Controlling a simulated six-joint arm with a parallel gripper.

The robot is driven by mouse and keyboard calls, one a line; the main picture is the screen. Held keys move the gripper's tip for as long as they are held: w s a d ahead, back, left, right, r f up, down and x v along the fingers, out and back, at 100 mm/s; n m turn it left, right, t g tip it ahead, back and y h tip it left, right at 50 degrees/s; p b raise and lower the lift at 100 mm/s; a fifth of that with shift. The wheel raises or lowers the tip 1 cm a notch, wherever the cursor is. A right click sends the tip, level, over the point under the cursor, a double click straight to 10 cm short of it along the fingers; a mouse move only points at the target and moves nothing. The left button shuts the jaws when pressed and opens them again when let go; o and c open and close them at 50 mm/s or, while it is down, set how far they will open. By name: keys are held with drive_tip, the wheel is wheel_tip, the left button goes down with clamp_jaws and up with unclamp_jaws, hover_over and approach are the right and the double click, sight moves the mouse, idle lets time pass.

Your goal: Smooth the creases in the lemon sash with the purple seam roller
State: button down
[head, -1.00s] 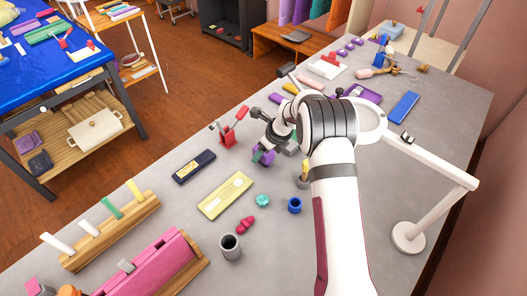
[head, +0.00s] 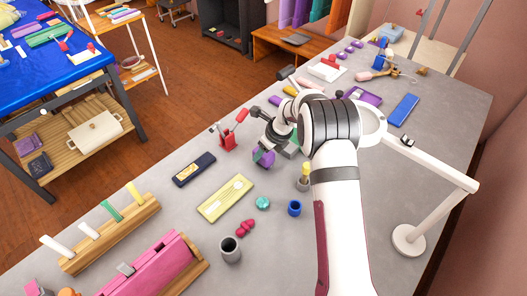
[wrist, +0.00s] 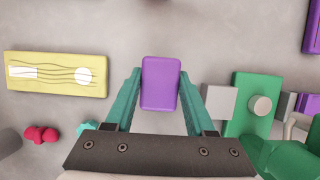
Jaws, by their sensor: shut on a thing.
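The lemon sash (head: 222,203) lies flat on the grey table, left of and nearer than my gripper (head: 264,146). In the wrist view the sash (wrist: 55,88) is at the left, with dark wavy crease lines, a white rectangle and a white disc on it. My gripper (wrist: 160,76) is shut on the purple seam roller (wrist: 160,92), which shows as a rounded purple block between the teal fingers. In the head view the roller (head: 264,158) is beside the sash, apart from it. Whether it touches the table is unclear.
A green block with a pale knob (wrist: 242,100) is right of my gripper. A red tool (head: 227,142) stands behind left, and a dark navy case (head: 194,169) lies beyond the sash. A teal piece (head: 263,203), red piece (head: 244,228) and grey cup (head: 230,250) are nearer.

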drive_tip(key=shift+r, duration=0.1)
idle(0.3)
drive_tip(key=shift+r, duration=2.95)
drive_tip(key=s+a+r, duration=0.2)
drive_tip(key=s+a, duration=0.4)
drive_tip(key=shift+s+r, duration=0.1)
